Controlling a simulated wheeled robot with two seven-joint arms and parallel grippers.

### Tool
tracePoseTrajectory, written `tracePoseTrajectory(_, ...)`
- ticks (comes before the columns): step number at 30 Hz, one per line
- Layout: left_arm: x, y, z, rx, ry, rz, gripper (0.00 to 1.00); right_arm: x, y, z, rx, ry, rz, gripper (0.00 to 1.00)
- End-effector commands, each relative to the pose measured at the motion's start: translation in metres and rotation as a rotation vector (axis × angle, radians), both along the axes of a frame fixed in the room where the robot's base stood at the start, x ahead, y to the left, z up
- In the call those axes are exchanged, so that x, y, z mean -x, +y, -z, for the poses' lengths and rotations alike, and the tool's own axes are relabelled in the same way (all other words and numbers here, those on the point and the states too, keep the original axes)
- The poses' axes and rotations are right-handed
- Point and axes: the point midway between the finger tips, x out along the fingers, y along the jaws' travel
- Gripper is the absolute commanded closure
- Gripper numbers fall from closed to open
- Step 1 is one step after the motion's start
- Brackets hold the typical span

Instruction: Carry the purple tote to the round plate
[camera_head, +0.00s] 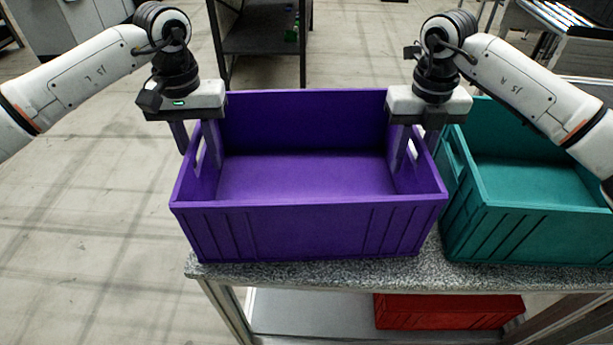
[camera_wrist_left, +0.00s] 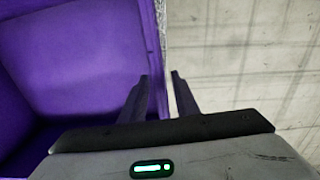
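The purple tote (camera_head: 308,232) is an open, empty box resting upright on the speckled table. It also fills the left of the left wrist view (camera_wrist_left: 80,60). My left gripper (camera_head: 196,145) is at its left end wall, with one finger inside and one outside. The fingers stand apart with a gap visible in the left wrist view (camera_wrist_left: 160,92). My right gripper (camera_head: 414,148) straddles the right end wall in the same way, its fingers apart; its outer finger is partly hidden. No round plate is visible in either view.
A teal tote (camera_head: 520,225) stands close on the right on the same speckled table (camera_head: 330,275). A red tote (camera_head: 445,311) sits on the shelf below. A dark shelf rack (camera_head: 262,35) stands behind. Bare floor (camera_head: 90,230) is free on the left.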

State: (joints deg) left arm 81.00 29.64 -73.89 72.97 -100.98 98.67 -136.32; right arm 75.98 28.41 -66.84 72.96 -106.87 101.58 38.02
Motion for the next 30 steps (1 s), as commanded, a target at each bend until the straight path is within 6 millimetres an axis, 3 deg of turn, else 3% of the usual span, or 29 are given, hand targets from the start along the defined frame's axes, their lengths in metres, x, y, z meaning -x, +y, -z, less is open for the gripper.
tracePoseTrajectory(6,0.0000,0.0002,0.0002,0.000,0.000,0.000,0.72,0.0000,-0.0002,0.0003,0.000,0.000,0.000,0.72)
tracePoseTrajectory(11,0.0000,0.0003,0.0000,0.000,0.000,0.000,0.99,0.0000,-0.0002,0.0002,0.000,0.000,0.000,0.99)
tracePoseTrajectory(12,0.0000,0.0003,-0.0001,0.000,0.000,0.000,1.00,0.0000,-0.0002,0.0001,0.000,0.000,0.000,1.00)
tracePoseTrajectory(30,-0.0001,0.0002,-0.0006,0.000,0.000,0.000,1.00,-0.0001,-0.0002,-0.0003,0.000,0.000,0.000,1.00)
